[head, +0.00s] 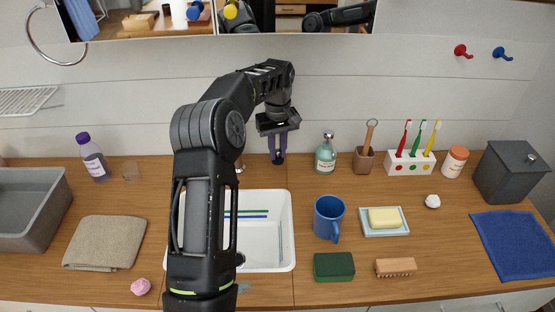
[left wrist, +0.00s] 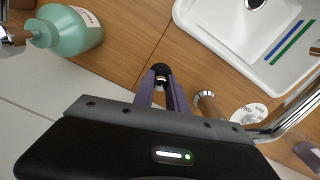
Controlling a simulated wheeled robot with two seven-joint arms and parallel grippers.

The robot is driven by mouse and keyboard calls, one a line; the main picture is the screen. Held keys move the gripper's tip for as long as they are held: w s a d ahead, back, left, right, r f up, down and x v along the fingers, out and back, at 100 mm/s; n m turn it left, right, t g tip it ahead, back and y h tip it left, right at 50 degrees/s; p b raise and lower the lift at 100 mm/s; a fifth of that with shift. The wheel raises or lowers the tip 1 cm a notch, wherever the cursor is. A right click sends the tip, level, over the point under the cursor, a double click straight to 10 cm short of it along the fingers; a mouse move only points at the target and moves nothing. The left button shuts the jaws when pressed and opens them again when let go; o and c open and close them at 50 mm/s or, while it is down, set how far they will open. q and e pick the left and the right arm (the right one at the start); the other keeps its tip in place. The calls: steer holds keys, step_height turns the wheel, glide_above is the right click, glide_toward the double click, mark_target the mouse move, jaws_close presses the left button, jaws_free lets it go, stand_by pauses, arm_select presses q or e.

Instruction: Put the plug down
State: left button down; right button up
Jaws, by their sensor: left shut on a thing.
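The plug (head: 278,160) is a small black piece at the tips of my left gripper (head: 278,152). The gripper's purple fingers are shut on it and point down. It appears over the back of the wooden counter, behind the sink's right back corner and left of the green soap bottle. In the left wrist view the plug (left wrist: 160,69) shows black and rounded between the fingertips (left wrist: 161,80), with a small shiny part. I cannot tell whether it touches the counter. The white sink (head: 284,196) is partly hidden by my left arm. My right gripper is not in view.
The green soap bottle (left wrist: 75,28) stands close to the gripper. The faucet (left wrist: 292,112) is on its other side. A blue mug (head: 328,218), a soap dish (head: 371,231) and a toothbrush holder (head: 409,163) stand further right. Bare counter lies between sink and mug.

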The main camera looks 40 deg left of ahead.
mark_target(277, 158)
arm_select(q)
steer(key=shift+f+p, duration=0.35)
steer(key=shift+f, duration=1.5)
steer(key=shift+f, duration=0.15)
steer(key=c, duration=1.3)
jaws_free()
steer(key=shift+c, duration=0.2)
steer(key=shift+r+b, duration=0.55)
steer(key=shift+r, duration=3.4)
